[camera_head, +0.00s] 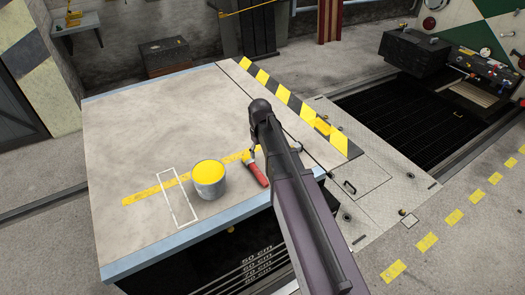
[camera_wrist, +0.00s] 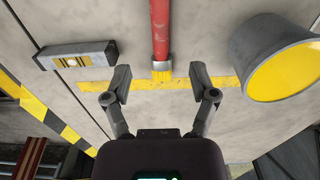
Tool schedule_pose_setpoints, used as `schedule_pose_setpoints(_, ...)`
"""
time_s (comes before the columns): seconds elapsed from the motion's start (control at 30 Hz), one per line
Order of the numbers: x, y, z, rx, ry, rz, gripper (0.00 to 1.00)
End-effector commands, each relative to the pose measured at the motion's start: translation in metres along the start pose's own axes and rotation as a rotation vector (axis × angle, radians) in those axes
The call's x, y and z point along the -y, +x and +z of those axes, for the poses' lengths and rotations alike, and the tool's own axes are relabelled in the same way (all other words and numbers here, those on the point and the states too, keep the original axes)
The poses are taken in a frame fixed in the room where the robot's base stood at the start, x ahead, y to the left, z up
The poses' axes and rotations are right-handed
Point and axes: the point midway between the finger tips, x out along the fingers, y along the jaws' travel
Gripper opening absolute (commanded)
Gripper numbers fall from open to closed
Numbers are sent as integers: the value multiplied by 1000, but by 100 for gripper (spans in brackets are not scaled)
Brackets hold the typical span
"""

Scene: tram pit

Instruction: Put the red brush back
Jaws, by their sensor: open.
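The red brush (camera_head: 256,170) lies on the table to the right of the bucket (camera_head: 209,191), which is full of yellow paint. In the wrist view the brush's red handle (camera_wrist: 160,28) comes down from the top edge, ending in a metal band and yellow bristles. My gripper (camera_wrist: 161,80) is open and empty, its fingertips on either side of the bristle end, apart from it. Its height above the brush is hard to judge. In the head view my arm hides most of the gripper. A white rectangle outline (camera_head: 165,194) is marked on the table left of the bucket.
A yellow stripe (camera_head: 142,197) runs along the table (camera_head: 130,125). A grey box-shaped object (camera_wrist: 75,57) lies left of the brush in the wrist view. The wrist view also shows the bucket (camera_wrist: 250,50) close on the right. The table's back left is clear.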

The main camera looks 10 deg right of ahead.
Motion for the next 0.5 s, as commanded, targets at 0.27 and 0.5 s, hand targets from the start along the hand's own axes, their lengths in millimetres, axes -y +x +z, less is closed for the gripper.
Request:
schedule_pose_setpoints(0.27, 0, 0, 0, 0, 0, 0, 75)
schedule_pose_setpoints(0.5, 1, 0, 3, 0, 4, 0, 75)
